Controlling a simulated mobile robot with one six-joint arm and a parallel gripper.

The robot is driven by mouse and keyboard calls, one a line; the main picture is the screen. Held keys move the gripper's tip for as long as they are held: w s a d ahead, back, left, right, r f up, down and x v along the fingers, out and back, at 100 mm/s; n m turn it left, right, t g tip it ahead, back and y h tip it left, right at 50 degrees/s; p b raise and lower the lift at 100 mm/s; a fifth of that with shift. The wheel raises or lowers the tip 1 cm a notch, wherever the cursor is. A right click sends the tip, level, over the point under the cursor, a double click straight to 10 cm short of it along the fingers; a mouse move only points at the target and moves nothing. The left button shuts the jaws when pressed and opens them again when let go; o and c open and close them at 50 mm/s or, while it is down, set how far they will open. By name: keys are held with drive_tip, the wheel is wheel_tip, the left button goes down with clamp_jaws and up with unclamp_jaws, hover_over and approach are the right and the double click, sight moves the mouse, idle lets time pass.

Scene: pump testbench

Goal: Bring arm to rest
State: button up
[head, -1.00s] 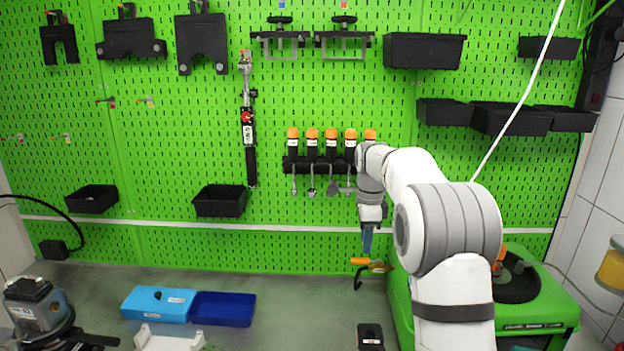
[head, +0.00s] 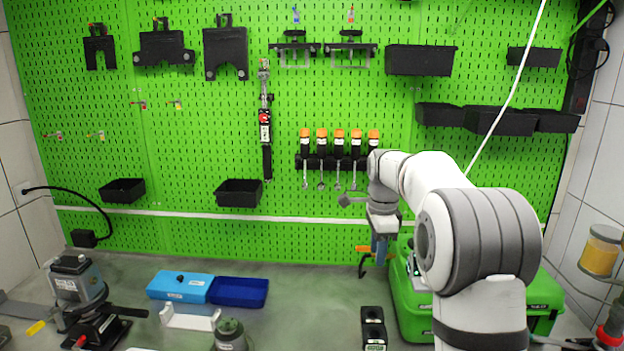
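My white and grey arm rises from the lower right of the head view and bends over toward the back of the bench. My gripper (head: 380,248) points down at its end, above the bench and left of the green machine. An orange-handled dark tool (head: 364,262) shows right by the gripper. I cannot tell whether it is held or stands behind.
A green machine (head: 408,300) stands behind my arm at right. Blue trays (head: 238,292) and a pump (head: 78,285) are at left. A black block (head: 373,328) stands at the front. Orange-topped screwdrivers (head: 340,145) hang on the green pegboard (head: 200,120).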

drive_tip(key=s+r+n+t, duration=0.3)
drive_tip(key=s+n, duration=0.5)
drive_tip(key=s, duration=0.8)
drive_tip(key=s+f+n, duration=0.2)
drive_tip(key=s+n, duration=0.2)
drive_tip(key=s, duration=0.5)
drive_tip(key=s+f+n, duration=0.3)
drive_tip(key=s+n, duration=0.2)
drive_tip(key=s, duration=0.4)
drive_tip(key=shift+a+f+n, duration=0.3)
drive_tip(key=shift+a+f, duration=0.05)
